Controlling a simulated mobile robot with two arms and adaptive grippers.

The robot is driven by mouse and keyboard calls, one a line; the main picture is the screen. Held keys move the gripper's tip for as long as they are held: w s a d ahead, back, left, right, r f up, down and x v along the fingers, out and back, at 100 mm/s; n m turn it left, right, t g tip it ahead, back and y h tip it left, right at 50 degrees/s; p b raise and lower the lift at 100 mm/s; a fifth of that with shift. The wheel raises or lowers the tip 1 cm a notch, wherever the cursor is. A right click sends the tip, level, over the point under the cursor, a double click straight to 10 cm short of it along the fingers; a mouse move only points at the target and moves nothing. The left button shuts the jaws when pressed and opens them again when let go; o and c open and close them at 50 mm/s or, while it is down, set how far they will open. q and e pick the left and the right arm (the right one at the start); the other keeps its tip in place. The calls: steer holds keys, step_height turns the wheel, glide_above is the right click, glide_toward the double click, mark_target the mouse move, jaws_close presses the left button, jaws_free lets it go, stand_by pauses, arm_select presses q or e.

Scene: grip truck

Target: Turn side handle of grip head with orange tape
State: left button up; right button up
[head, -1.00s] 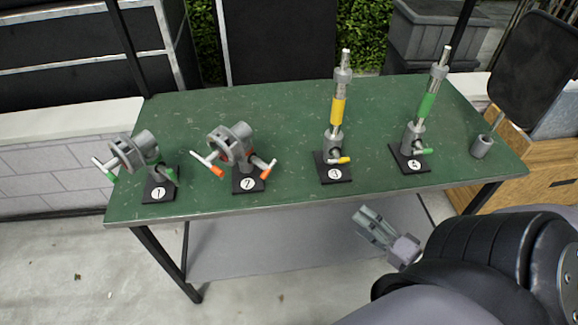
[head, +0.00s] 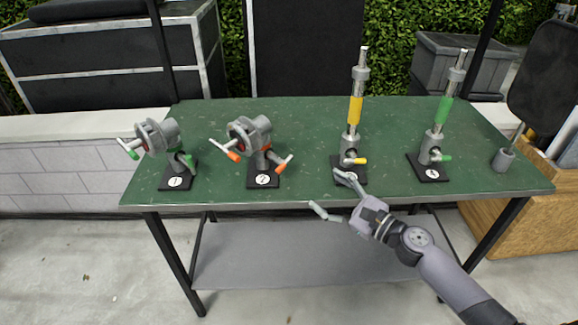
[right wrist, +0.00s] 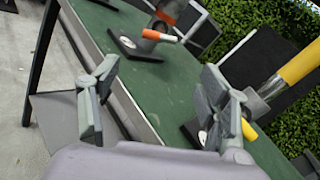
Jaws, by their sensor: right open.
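The grip head with orange tape (head: 250,135) stands on a black base marked 2 (head: 263,181), second from left on the green table. One orange-tipped handle (head: 226,150) sticks out to its left. Another orange-tipped handle (head: 284,163) sticks out low on its right. In the right wrist view, an orange-tipped handle (right wrist: 160,36) shows at the top, beyond the open fingers; most of the head is cut off. My right gripper (head: 332,194) is open and empty at the table's front edge, right of and nearer than the orange-taped head. My left gripper is out of view.
A green-tipped grip head (head: 158,137) stands at the left of the table (head: 310,125). A yellow-banded post (head: 355,110) stands just behind my right gripper, and a green-banded post (head: 444,110) is farther right. The tabletop between the orange-taped head and the yellow post is clear.

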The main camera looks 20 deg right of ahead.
mark_target(285, 166)
steer(key=p+x, duration=0.1)
steer(key=x, duration=1.4)
steer(key=shift+w+a+p, duration=0.15)
steer(key=shift+w+p, duration=0.05)
steer(key=shift+p, duration=0.2)
steer(key=shift+c, duration=0.5)
steer(key=c, duration=1.1)
